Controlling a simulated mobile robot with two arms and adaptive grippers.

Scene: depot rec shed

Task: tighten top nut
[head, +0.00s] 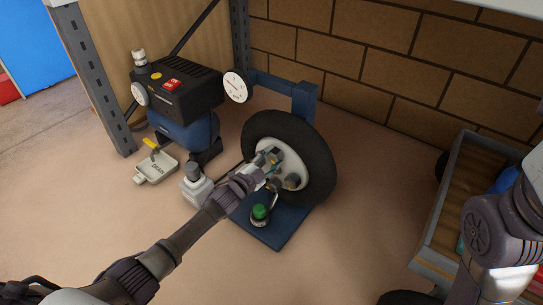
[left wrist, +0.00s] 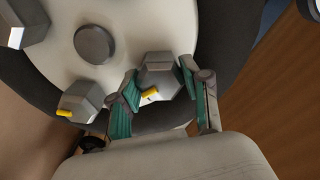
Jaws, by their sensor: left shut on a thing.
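A wheel with a black tyre (head: 322,165) and a pale disc (head: 296,157) stands upright on a blue stand. My left gripper (head: 266,174) is at the disc, covering part of it. In the left wrist view, my left gripper's (left wrist: 157,88) teal-padded fingers are shut on a grey hex nut (left wrist: 160,70) with a yellow mark, one finger on each side. A second nut with a yellow mark (left wrist: 80,102) is to its left. Another nut (left wrist: 25,22) is at the upper left, partly cut off. A round grey hub (left wrist: 94,44) sits between them. My right gripper is out of view.
The blue base plate (head: 275,229) carries a green-topped item (head: 259,212). A brick wall is behind.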

